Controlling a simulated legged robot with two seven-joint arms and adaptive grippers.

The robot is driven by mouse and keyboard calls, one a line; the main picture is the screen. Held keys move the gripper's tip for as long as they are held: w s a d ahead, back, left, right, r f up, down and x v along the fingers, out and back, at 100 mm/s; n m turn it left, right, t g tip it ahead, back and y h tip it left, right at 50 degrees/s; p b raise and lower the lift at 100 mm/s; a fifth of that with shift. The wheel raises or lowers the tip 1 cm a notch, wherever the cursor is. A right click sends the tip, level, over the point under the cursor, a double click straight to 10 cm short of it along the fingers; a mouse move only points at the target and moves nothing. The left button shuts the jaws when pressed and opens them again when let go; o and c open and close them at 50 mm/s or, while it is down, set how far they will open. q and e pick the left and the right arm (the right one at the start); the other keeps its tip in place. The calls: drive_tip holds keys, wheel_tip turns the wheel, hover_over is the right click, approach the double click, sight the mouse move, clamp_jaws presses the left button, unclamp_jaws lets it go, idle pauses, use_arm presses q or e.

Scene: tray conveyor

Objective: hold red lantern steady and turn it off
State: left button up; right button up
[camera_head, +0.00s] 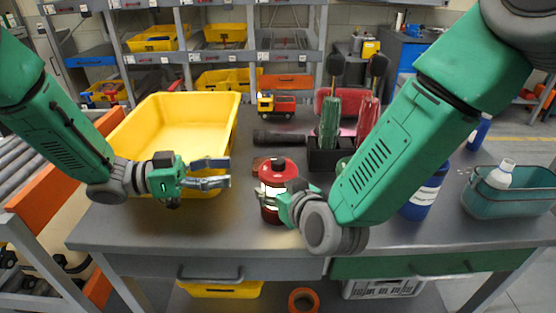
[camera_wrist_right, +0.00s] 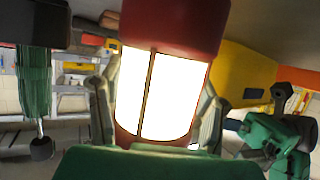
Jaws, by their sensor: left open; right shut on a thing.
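The red lantern (camera_head: 279,172) stands upright near the front middle of the grey table. In the right wrist view its glass (camera_wrist_right: 165,95) glows bright white between a red cap and a red base. My right gripper (camera_head: 290,203) is shut on the lantern, with one finger on each side of the glass in the right wrist view (camera_wrist_right: 157,105). My left gripper (camera_head: 230,173) is open and empty, just left of the lantern and apart from it. The lantern's lower right side is partly hidden by my right gripper in the head view.
A yellow bin (camera_head: 180,105) stands on the table behind my left gripper. A black flashlight (camera_head: 279,138), a toy truck (camera_head: 276,104) and a black holder (camera_head: 328,158) with screwdrivers lie behind the lantern. A blue bottle (camera_head: 424,195) and teal basket (camera_head: 510,198) are at right.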

sight(271, 162)
use_arm(q)
drive_tip(key=shift+m, duration=0.3)
drive_tip(key=d, duration=0.3)
drive_tip(key=w+d, duration=0.1)
drive_tip(key=d, duration=0.3)
drive_tip(key=w+d, duration=0.1)
drive_tip(key=d, duration=0.3)
drive_tip(key=shift+w+d+r, duration=0.2)
drive_tip(key=shift+r, duration=0.2)
clamp_jaws()
